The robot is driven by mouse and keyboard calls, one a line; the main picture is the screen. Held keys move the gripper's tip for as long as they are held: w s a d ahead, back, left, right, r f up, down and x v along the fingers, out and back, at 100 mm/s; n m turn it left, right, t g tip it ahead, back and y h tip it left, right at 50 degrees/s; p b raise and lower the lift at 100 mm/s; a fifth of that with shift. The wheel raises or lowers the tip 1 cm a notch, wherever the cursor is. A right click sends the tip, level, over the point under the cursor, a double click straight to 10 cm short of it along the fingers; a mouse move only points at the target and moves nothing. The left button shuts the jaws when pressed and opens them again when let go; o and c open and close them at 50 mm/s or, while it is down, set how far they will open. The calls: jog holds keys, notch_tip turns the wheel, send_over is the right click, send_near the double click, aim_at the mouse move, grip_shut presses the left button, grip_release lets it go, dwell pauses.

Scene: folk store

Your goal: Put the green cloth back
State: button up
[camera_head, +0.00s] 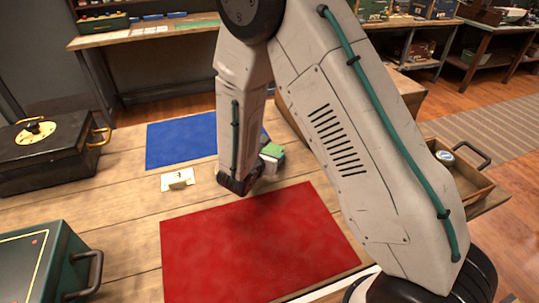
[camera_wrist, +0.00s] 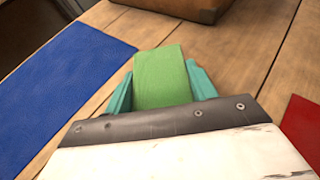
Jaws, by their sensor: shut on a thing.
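The green cloth (camera_wrist: 162,70) shows as a folded block between the two teal fingers of my gripper (camera_wrist: 161,86) in the wrist view. The fingers are shut on its sides. In the head view the green cloth (camera_head: 273,151) is partly hidden by my arm. My gripper (camera_head: 268,162) is low over the wooden table, between the blue mat (camera_head: 180,141) and the red mat (camera_head: 255,245). I cannot tell whether the cloth touches the table.
A small white card (camera_head: 177,181) lies left of my gripper. A black case (camera_head: 45,155) and a dark green box (camera_head: 40,265) stand at the left. A wooden tray (camera_head: 470,185) holding a round tin (camera_head: 445,157) is at the right. Bare table lies around the mats.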

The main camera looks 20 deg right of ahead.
jog(key=o, duration=1.1)
jog(key=shift+f, duration=0.15)
jog(key=shift+c, duration=0.2)
